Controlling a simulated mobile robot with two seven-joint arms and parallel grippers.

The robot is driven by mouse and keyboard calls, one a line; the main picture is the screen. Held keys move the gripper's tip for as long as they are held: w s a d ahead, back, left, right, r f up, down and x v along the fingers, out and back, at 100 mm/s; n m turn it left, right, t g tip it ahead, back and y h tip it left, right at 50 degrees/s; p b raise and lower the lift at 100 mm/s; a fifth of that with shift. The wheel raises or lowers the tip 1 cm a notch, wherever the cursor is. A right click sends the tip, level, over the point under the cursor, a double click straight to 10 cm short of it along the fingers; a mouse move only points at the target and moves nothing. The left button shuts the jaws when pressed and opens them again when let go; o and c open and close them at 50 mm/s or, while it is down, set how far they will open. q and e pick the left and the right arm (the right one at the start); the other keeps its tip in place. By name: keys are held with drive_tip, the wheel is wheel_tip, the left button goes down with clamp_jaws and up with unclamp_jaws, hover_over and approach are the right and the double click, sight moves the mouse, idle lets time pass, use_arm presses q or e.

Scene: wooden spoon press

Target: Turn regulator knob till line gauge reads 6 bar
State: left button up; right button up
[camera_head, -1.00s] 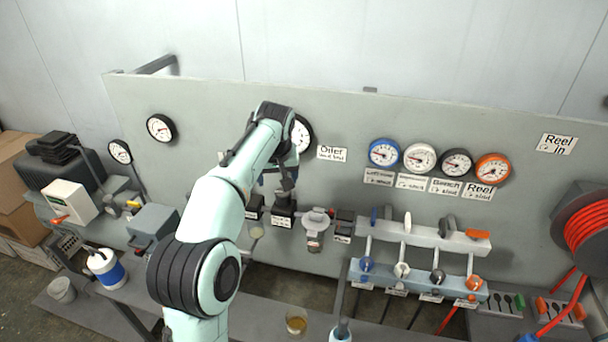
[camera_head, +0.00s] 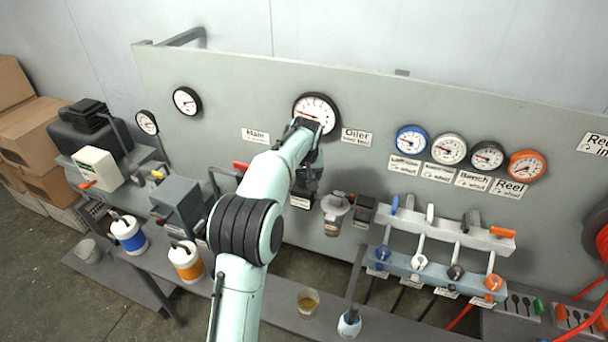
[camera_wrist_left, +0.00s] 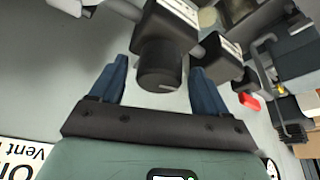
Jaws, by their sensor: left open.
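In the wrist view a round black regulator knob (camera_wrist_left: 160,66) with a pale mark on its face sits between the two blue fingers of my left gripper (camera_wrist_left: 159,82). The fingers are apart, with gaps visible on both sides of the knob. In the head view my left gripper (camera_head: 308,182) is at the panel below the large white gauge and hides the knob. The large white line gauge (camera_head: 316,106) is partly covered by my wrist; its needle points to the left, but the exact reading is too small to tell. My right gripper is out of view.
A filter bowl (camera_head: 334,214) hangs close to the right of my gripper. A red lever (camera_head: 241,166) sticks out to its left. Four coloured gauges and a valve manifold (camera_head: 430,266) are further right. Cups stand on the bench below.

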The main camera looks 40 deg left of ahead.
use_arm(q)
drive_tip(key=shift+w+f, duration=0.2)
drive_tip(key=shift+f, duration=0.2)
drive_tip(key=c, duration=1)
